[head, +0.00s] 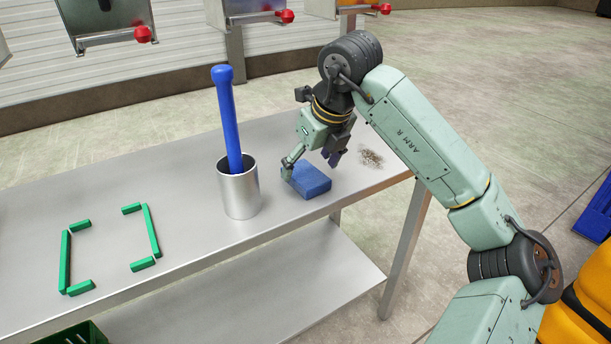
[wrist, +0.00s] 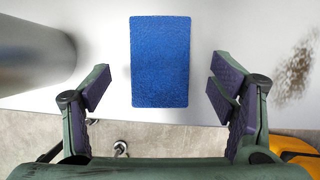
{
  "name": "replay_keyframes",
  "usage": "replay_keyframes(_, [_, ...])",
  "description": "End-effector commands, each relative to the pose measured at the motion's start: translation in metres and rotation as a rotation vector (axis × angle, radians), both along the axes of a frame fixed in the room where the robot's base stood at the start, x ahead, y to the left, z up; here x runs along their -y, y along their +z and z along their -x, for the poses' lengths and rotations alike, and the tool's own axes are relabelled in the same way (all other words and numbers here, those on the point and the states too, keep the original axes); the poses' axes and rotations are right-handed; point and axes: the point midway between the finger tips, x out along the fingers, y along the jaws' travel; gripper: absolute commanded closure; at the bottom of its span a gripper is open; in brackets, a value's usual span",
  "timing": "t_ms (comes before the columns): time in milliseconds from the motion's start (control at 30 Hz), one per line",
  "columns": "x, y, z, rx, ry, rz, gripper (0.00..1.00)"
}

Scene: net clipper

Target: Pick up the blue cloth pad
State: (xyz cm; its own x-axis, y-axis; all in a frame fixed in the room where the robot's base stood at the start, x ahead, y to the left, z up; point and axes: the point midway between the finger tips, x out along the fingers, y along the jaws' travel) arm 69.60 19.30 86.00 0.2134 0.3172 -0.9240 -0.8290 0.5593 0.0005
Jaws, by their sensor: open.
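The blue cloth pad (head: 308,180) is a flat rectangular block lying on the metal table near its right end. My gripper (head: 313,160) is over the pad and points down. In the wrist view the pad (wrist: 160,62) lies between and beyond the two open fingers (wrist: 160,92), with a gap on each side. The fingers have dark purple inner pads and hold nothing. In the head view the gripper covers part of the pad's far side. I cannot tell how high the fingertips are above the table.
A metal cup (head: 239,190) holding a blue-handled tool (head: 228,120) stands left of the pad, close to my gripper. A patch of dark debris (head: 371,158) lies to the right. Green strips (head: 152,230) lie on the left of the table (head: 190,170). A green crate (head: 75,335) is below.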

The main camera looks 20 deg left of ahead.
Motion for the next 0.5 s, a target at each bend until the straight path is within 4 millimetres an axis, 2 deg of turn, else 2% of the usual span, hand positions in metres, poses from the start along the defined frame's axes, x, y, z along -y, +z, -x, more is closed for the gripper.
replay_keyframes(100, [-0.006, -0.015, -0.003, -0.002, 0.001, 0.0, 0.22])
replay_keyframes(200, [-0.008, -0.021, -0.004, 0.0, 0.001, 0.0, 0.22])
replay_keyframes(500, [-0.008, -0.022, -0.005, 0.0, 0.001, 0.0, 0.22])
